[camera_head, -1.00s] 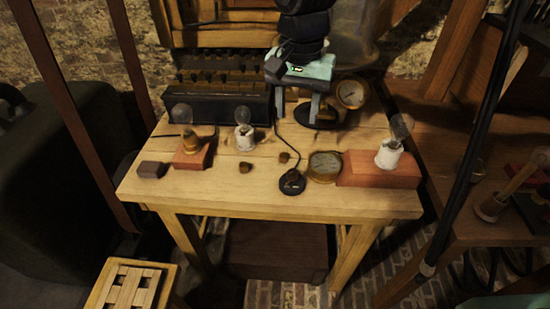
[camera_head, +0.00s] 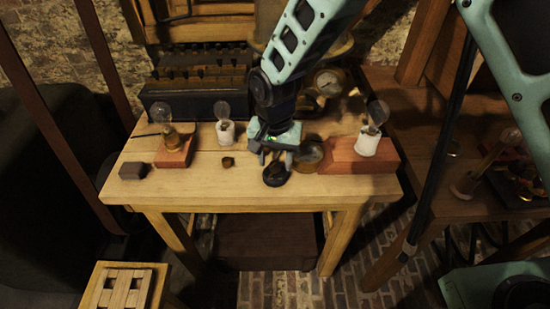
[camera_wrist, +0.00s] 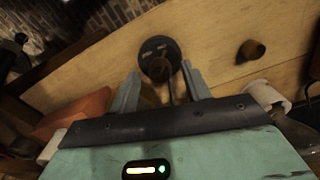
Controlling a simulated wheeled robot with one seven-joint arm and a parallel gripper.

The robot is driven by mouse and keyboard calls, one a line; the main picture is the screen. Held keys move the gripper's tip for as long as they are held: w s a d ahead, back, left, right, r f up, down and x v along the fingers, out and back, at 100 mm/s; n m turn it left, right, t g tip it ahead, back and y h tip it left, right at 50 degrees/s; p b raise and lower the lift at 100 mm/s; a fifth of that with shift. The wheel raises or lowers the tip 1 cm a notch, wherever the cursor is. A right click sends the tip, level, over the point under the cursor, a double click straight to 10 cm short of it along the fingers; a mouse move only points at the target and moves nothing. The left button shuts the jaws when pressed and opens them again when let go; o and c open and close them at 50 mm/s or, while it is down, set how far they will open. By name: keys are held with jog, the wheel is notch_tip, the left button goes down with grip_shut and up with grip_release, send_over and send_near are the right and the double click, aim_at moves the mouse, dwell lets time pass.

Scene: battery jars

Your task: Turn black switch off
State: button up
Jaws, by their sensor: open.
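The black switch (camera_head: 277,175) is a round black base on the front middle of the wooden table. In the wrist view the switch (camera_wrist: 159,57) lies just beyond and between the fingertips, with a thin lever or cord running from it towards my gripper. Its on or off state is too dark to tell. My gripper (camera_head: 272,158) is open above the switch's far side, pointing down. In the wrist view my gripper (camera_wrist: 160,75) shows two grey fingers apart with nothing held. I cannot tell whether a finger touches the switch.
A small brown knob (camera_head: 228,162) is to the left. A black box (camera_head: 200,97) stands behind.

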jog(key=shift+f, duration=0.4)
jog(key=c, duration=1)
